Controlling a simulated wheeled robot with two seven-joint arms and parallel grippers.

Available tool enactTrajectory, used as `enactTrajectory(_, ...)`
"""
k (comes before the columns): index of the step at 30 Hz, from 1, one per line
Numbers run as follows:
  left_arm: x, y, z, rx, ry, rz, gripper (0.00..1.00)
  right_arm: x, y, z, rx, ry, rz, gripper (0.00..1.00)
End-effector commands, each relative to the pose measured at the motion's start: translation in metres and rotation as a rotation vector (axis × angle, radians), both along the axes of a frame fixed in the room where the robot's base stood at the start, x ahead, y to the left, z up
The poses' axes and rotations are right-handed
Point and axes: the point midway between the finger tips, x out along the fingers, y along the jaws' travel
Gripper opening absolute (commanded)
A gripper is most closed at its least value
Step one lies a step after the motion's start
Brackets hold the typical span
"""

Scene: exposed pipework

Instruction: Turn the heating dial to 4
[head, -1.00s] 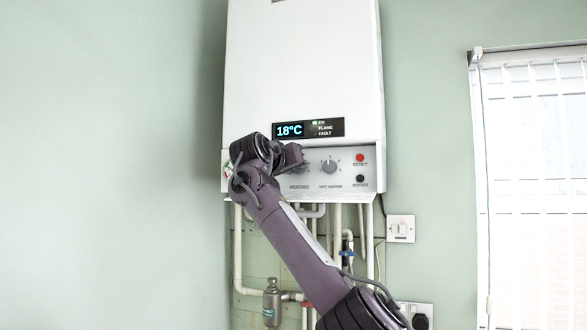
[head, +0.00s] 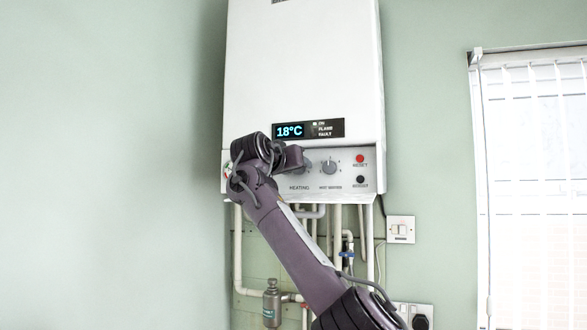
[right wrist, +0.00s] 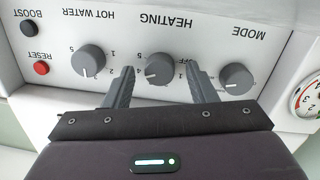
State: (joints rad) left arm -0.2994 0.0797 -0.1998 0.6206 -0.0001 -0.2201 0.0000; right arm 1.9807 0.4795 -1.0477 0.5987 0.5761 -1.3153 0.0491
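The grey heating dial (right wrist: 160,70) is on the boiler's panel and appears upside down in the right wrist view. In the head view the heating dial (head: 307,168) is partly hidden by my right gripper (head: 291,159). In the wrist view my right gripper (right wrist: 162,74) is open, its two fingers on either side of the dial with visible gaps. My left gripper is not in view.
The hot water dial (right wrist: 88,61) and the mode dial (right wrist: 237,78) flank the heating dial, close to the fingers. Reset (head: 360,158) and boost (head: 360,180) buttons sit on the panel. A pressure gauge (right wrist: 307,98) is at its edge. Pipes (head: 337,235) run below the boiler.

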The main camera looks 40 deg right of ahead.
Motion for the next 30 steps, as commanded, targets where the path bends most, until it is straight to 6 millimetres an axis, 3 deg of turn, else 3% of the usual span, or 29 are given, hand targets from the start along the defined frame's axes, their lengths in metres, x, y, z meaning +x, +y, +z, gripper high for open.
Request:
enactTrajectory(10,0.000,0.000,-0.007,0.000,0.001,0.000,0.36,-0.002,0.005,-0.003,0.000,0.001,0.000,0.51)
enactTrajectory(21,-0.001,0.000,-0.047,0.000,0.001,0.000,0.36,-0.025,0.059,0.000,0.000,-0.001,0.001,0.51)
enactTrajectory(30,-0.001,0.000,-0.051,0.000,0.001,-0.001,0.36,-0.031,0.072,0.004,0.001,0.002,0.000,0.51)
